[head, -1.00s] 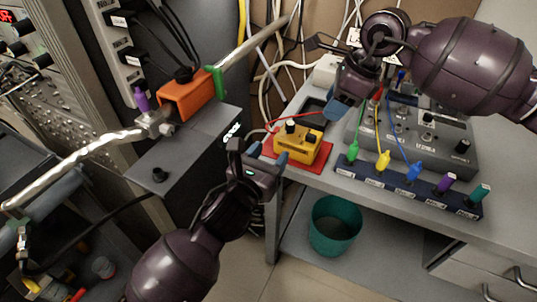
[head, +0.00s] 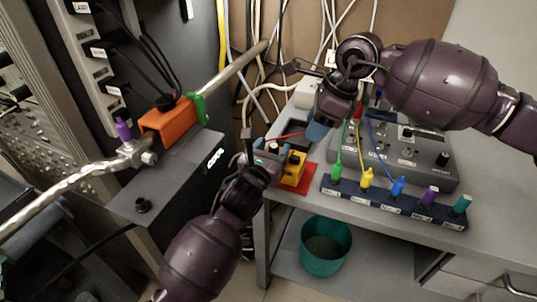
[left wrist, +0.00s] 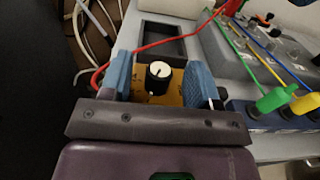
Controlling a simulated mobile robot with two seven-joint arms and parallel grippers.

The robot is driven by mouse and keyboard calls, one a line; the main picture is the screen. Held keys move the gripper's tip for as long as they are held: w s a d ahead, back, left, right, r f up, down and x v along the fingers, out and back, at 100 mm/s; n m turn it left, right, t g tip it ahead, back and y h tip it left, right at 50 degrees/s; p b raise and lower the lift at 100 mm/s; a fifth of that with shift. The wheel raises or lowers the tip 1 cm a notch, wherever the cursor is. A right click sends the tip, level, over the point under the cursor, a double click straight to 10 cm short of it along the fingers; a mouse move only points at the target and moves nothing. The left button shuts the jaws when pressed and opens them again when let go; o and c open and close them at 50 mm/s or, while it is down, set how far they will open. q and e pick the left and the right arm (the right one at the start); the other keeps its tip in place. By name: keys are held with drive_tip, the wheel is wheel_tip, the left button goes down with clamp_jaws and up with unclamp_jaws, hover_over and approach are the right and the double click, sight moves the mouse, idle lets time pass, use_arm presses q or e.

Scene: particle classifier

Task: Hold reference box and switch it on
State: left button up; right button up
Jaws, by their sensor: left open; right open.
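The reference box, a small yellow box (head: 293,170) with a dark knob, sits on a red mat (head: 309,180) at the bench's left edge. My left gripper (head: 266,148) is open at the box's left side and hides part of it. In the left wrist view, the yellow box (left wrist: 150,97) and its white-topped black knob (left wrist: 158,77) show between the two blue fingertips. I cannot tell if the fingers touch the box. My right gripper (head: 318,128) is open and empty above the bench, behind and right of the box. No switch is clearly visible.
A blue strip (head: 385,204) with coloured plugs lies along the bench front, and a grey console (head: 432,172) stands behind it. A red cable (left wrist: 150,45) runs by the box. A black box with an orange block (head: 169,126) stands left. A teal bin (head: 327,246) is below.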

use_arm(q)
clamp_jaws()
idle(0.6)
idle(0.5)
